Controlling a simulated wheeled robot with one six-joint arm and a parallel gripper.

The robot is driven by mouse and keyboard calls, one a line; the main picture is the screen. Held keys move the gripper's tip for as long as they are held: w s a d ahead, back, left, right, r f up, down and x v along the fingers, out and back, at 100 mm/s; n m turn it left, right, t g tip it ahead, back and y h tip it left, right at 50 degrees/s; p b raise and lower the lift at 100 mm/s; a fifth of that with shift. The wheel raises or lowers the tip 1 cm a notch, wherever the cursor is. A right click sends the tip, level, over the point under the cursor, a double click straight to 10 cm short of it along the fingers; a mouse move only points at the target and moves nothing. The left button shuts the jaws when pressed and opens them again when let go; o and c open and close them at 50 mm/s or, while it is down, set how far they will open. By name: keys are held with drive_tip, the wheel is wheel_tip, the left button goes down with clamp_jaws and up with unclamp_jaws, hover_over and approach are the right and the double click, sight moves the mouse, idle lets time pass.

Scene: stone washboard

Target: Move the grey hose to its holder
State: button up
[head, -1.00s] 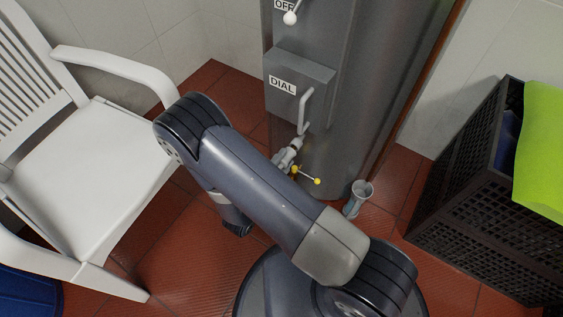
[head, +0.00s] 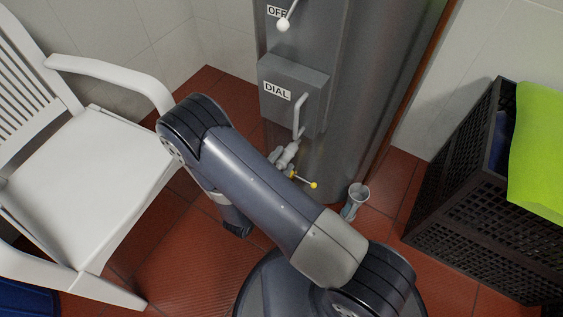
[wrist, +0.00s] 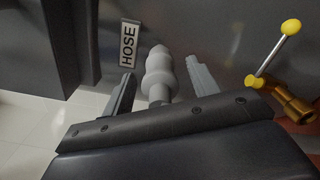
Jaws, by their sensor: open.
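The grey hose (wrist: 160,74) shows in the wrist view as a pale, ridged, rounded piece standing between my gripper's fingers. In the head view, a pale hose piece (head: 289,152) sits low on the front of the grey metal cabinet, below a bent pale tube. My gripper (wrist: 164,84) is open, with one finger on each side of the hose; I cannot tell whether either touches it. In the head view my arm mostly hides the gripper. A grey cup-like piece (head: 358,193) is low beside the cabinet; I cannot tell whether it is the holder.
A HOSE label (wrist: 129,44) is on the cabinet behind the fingers. A brass valve (wrist: 290,100) with a yellow-tipped lever stands close at right. A white chair (head: 90,190) is left; a dark crate (head: 465,205) with a green cloth (head: 538,150) is right.

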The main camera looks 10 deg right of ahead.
drive_tip(key=p+v, duration=0.2)
drive_tip(key=v, duration=0.8)
drive_tip(key=shift+s+a, duration=0.3)
drive_tip(key=b+x, duration=0.2)
drive_tip(key=x, duration=0.8)
drive_tip(key=shift+w+d, duration=0.3)
drive_tip(key=shift+s+a, duration=0.15)
